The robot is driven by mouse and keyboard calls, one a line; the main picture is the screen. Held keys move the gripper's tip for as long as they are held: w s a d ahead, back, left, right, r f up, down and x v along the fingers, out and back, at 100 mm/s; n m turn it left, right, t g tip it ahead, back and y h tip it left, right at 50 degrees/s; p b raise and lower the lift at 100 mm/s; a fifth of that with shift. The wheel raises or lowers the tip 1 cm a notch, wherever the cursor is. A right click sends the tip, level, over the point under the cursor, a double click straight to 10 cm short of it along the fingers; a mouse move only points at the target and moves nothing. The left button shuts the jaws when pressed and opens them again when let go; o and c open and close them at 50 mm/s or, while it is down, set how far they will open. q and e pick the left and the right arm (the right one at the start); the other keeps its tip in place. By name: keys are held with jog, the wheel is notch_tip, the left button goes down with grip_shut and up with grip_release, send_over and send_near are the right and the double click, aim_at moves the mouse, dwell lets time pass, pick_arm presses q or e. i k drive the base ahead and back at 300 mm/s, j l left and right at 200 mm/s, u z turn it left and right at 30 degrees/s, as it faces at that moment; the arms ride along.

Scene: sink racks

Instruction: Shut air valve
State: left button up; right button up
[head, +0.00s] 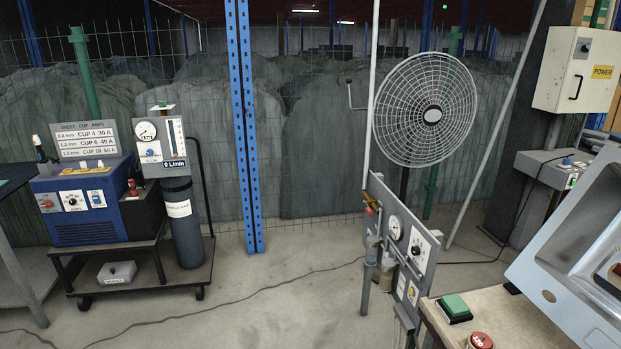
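A grey upright panel (410,238) with a round gauge (395,228) and a dial stands right of centre. At its upper left edge is a small brass fitting with a red part (371,205), which looks like a valve on the pipe. Whether its handle is open or shut is too small to tell. Filter-like cups (372,250) hang below it. No label naming an air valve is readable. Neither of my grippers shows in the head view.
A welder cart (85,205) with a gas cylinder (183,222) stands at left. A workbench (500,318) with green (454,306) and red (479,341) buttons is at lower right. A caged fan (425,108) stands behind the panel. The middle floor is clear except for cables.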

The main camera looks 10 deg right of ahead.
aim_at(367, 210)
jog(key=i+j+z, duration=0.1)
jog(key=i+z, duration=0.2)
jog(key=i, duration=0.15)
jog(key=i+j+z, duration=0.25)
jog(key=i, duration=0.2)
jog(key=i+j+z, duration=0.3)
jog(key=i, duration=0.15)
